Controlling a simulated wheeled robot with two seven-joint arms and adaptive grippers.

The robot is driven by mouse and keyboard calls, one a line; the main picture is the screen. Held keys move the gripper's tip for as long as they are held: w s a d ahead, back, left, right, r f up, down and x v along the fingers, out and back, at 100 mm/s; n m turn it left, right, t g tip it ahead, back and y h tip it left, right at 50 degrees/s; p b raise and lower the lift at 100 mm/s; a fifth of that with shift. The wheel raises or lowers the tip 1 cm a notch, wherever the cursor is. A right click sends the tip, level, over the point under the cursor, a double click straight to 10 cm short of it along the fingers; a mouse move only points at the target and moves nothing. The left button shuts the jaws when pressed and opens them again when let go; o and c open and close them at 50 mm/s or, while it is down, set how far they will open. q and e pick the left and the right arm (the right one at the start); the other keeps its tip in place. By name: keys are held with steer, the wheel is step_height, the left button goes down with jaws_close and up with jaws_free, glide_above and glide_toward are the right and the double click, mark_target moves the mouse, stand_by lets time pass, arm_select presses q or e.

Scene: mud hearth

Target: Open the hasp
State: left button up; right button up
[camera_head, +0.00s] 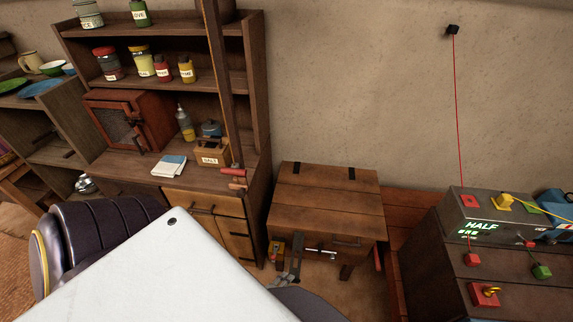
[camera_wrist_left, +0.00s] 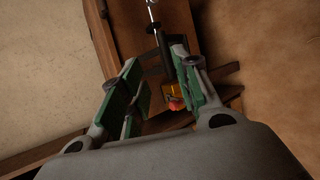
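A low wooden chest (camera_head: 326,203) with two dark hinge straps on its lid stands against the wall, lid down. A silver metal fitting (camera_head: 320,252), which looks like the hasp, is on its front face. A silver rod-like part (camera_wrist_left: 152,12) shows at the top of the left wrist view. My left gripper (camera_head: 291,268) is low at the chest's front, just left of the fitting. In the left wrist view my left gripper (camera_wrist_left: 155,66) has its green-padded fingers apart. I cannot tell whether either finger touches the fitting. My right gripper is not in view.
A shelf unit (camera_head: 256,95) stands left of the chest. A control box (camera_head: 486,222) with coloured connectors stands right. A red handle (camera_head: 378,258) is at the chest's right side.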

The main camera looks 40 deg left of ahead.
arm_select(q)
steer(key=s+r+p, duration=0.2)
steer(key=s+r, duration=0.3)
steer(key=r, duration=0.2)
steer(key=shift+s+a, duration=0.2)
steer(key=shift+s, duration=0.05)
stand_by(1.3)
stand_by(0.3)
steer(key=shift+r, duration=0.1)
steer(key=shift+s, duration=0.2)
